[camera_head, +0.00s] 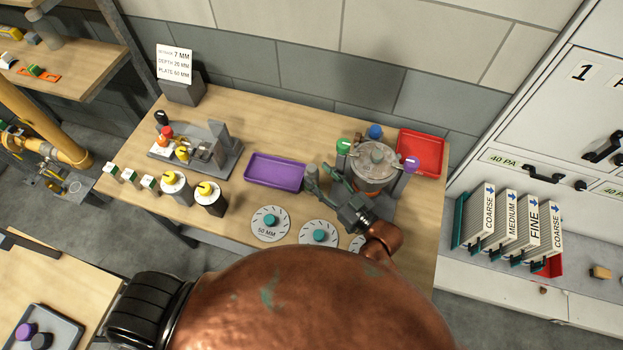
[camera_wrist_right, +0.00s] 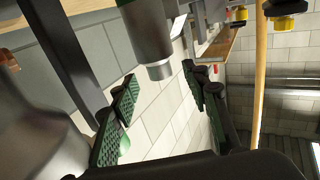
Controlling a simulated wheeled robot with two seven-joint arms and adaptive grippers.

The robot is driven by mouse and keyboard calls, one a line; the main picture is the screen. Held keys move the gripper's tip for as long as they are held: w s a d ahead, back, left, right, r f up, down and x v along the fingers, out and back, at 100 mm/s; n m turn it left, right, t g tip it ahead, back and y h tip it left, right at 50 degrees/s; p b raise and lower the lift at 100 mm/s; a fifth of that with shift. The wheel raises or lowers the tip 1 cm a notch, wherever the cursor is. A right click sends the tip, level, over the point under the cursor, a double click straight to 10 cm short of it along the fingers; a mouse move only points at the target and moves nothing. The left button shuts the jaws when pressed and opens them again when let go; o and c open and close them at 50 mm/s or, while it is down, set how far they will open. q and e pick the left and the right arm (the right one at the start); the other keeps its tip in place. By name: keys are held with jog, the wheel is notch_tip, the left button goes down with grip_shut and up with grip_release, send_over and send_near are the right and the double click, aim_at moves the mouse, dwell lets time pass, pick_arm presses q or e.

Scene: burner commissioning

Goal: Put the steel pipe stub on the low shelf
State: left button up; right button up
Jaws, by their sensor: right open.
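My right gripper (camera_head: 322,178) is open beside the grey round burner fixture (camera_head: 376,165) on the workbench. In the right wrist view its green-padded fingers (camera_wrist_right: 158,97) stand apart. A grey metal cylinder (camera_wrist_right: 152,45) shows just beyond the gap between them; I cannot tell whether it is the steel pipe stub or part of the fixture. A grey upright cylinder (camera_head: 47,29) that could be a pipe stub stands on a wooden shelf (camera_head: 85,77) at the upper left. I cannot tell whether this is the low shelf. My left gripper is not in view.
The workbench (camera_head: 235,120) holds a purple tray (camera_head: 275,171), a red tray (camera_head: 421,151), yellow-knobbed pots (camera_head: 208,198) and discs (camera_head: 270,223). A filter rack (camera_head: 510,228) stands at the right. A yellow pipe (camera_head: 40,125) runs at the left. My copper-coloured arm hides the front.

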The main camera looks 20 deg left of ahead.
aim_at(315, 172)
jog(key=x, duration=0.4)
jog(key=shift+w, duration=0.1)
jog(key=shift+c, duration=0.4)
grip_shut()
jog(key=shift+r, duration=0.15)
